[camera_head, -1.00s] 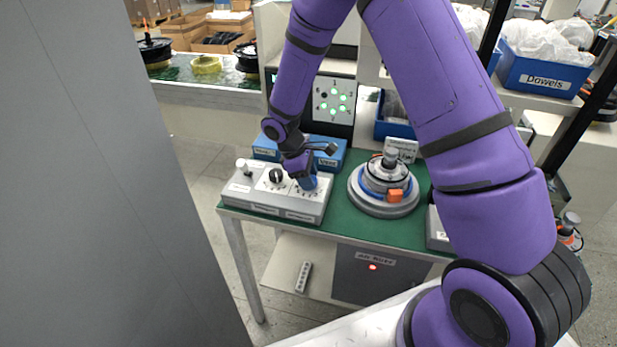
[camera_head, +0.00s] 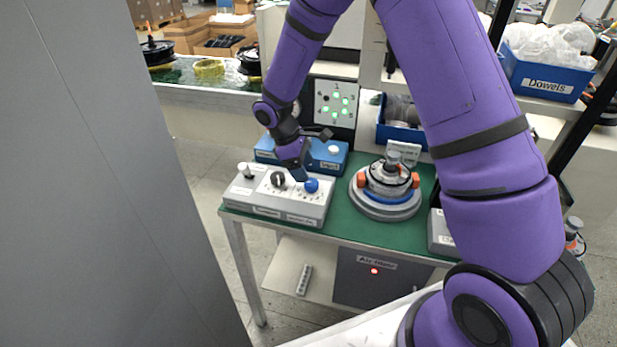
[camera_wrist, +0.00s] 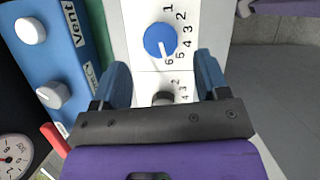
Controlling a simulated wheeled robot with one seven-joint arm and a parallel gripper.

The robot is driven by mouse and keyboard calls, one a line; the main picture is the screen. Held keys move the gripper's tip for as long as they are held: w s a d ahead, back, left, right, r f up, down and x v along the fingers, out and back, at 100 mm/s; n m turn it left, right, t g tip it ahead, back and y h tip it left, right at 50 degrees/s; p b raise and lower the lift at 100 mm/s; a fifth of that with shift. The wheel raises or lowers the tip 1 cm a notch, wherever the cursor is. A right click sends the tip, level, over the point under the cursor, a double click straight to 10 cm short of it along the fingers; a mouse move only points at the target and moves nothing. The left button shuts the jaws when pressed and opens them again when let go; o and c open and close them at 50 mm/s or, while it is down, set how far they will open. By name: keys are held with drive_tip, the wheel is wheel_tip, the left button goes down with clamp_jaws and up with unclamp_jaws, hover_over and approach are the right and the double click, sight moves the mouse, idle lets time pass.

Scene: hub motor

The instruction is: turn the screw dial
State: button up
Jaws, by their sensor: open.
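A grey control box (camera_head: 250,202) on the green table carries a white-tipped lever (camera_head: 245,170), a black knob (camera_head: 278,179) and a blue dial (camera_head: 312,185). In the wrist view the blue dial (camera_wrist: 158,40) has numbers around it, and its white mark points towards the 6. The darker knob (camera_wrist: 163,98) shows partly below it, cut off by my gripper body. I cannot read which label names the screw dial. My gripper (camera_wrist: 163,72) is open and empty, with the blue dial ahead of its fingertips. In the head view my gripper (camera_head: 302,176) is just behind and left of the blue dial.
A round motor fixture (camera_head: 388,188) with orange clamps stands right of the box. A blue box (camera_head: 325,155) with white knobs lies behind it. A panel (camera_head: 336,103) with green lights stands at the back. Green table surface (camera_head: 345,228) is bare in front of the fixture.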

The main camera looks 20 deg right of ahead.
drive_tip(key=v, duration=0.5)
drive_tip(key=shift+a+r, duration=0.1)
drive_tip(key=shift+r, duration=0.25)
drive_tip(key=shift+r, duration=0.1)
idle(1.0)
